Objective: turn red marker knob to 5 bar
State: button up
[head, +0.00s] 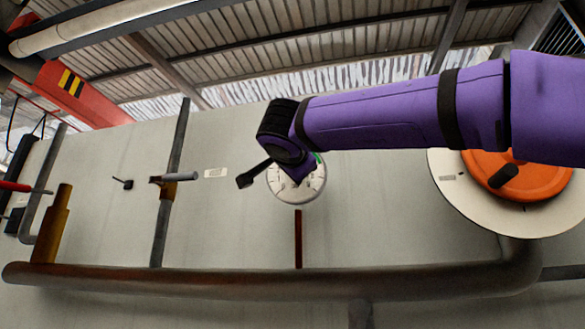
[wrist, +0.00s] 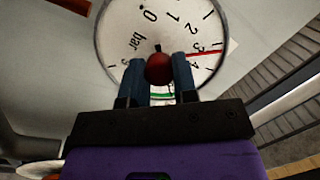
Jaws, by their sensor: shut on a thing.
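The round white pressure gauge (head: 312,189) is on the pale wall in the head view, partly covered by my gripper (head: 301,170). In the wrist view, the gauge dial (wrist: 118,22) fills the top middle, with the figures 0 to 4 readable. The red marker knob (wrist: 158,69) sits at the dial's middle, between the fingertips of my gripper (wrist: 158,63), which is shut on it. The red marker (wrist: 207,53) points right, between 3 and 4. A short black pointer part shows above the knob. The lower dial is largely hidden by my fingers.
An orange wheel (head: 530,184) on a pale round disc is at the right, below my arm. A thick brown pipe (head: 250,284) runs below the gauge, with a thin upright pipe (head: 298,240) between. A grey-handled lever (head: 180,176) is at the left. The wall between is clear.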

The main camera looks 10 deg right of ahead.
jog(key=m, duration=0.2)
jog(key=m+t, duration=0.1)
jog(key=m, duration=0.1)
jog(key=shift+d+f+m, duration=0.1)
jog(key=shift+f+m, duration=0.1)
jog(key=shift+m, duration=0.2)
jog(key=m+t, duration=0.1)
jog(key=m, duration=0.4)
jog(key=shift+f+y, duration=0.1)
jog(key=shift+y, duration=0.2)
jog(key=shift+m, duration=0.3)
jog(key=o, duration=0.9)
jog(key=shift+s, duration=0.1)
jog(key=v, duration=1)
jog(key=shift+s+f, duration=0.25)
